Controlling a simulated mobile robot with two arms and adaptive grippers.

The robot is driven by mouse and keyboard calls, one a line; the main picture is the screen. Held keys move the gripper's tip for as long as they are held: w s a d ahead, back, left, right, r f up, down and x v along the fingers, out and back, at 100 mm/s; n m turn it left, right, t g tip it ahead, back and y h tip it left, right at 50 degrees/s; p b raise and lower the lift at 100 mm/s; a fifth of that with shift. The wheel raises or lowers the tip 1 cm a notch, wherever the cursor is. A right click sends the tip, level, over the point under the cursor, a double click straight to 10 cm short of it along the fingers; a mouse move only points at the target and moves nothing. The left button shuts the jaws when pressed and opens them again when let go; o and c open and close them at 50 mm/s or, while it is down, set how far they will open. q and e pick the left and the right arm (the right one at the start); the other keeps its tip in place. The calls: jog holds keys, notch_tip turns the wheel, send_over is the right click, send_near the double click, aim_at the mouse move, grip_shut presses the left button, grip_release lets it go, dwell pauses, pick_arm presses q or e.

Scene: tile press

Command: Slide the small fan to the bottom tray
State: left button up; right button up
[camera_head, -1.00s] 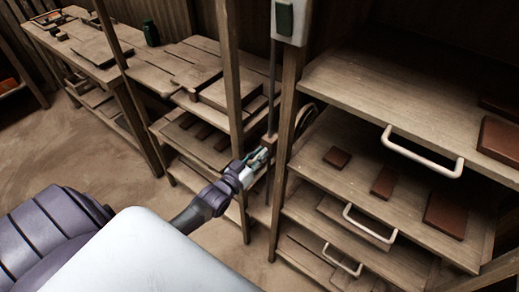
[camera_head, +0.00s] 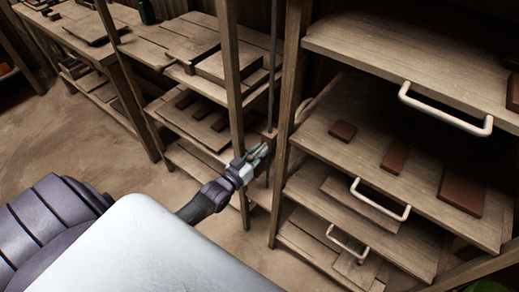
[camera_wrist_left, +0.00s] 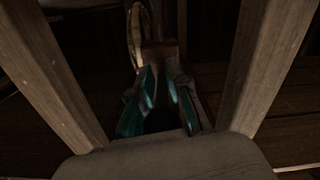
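I cannot make out a small fan in either view. Several pull-out trays with pale handles are stacked at the right of the head view; the lowest one shows its handle (camera_head: 347,245). My left gripper (camera_head: 262,153) is between two wooden posts, by a wooden block (camera_head: 270,134) on a vertical rod. In the left wrist view its two teal fingers (camera_wrist_left: 163,82) stand apart, with the brown block (camera_wrist_left: 160,54) at their tips. Whether they grip it is unclear in the dark. My right gripper is not in view.
A wooden post (camera_head: 288,120) stands right of my left gripper and another post (camera_head: 232,80) left of it. Brown tiles (camera_head: 394,157) lie on the middle tray. A pale wheel rim (camera_wrist_left: 134,35) shows beyond the fingers. Benches with boards (camera_head: 180,38) stand behind.

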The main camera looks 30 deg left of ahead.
pick_arm(q)
jog(key=shift+o, duration=1.4)
jog(key=shift+w, duration=0.1)
jog(key=shift+r, duration=0.2)
jog(key=s+a, duration=0.1)
jog(key=s, duration=1.1)
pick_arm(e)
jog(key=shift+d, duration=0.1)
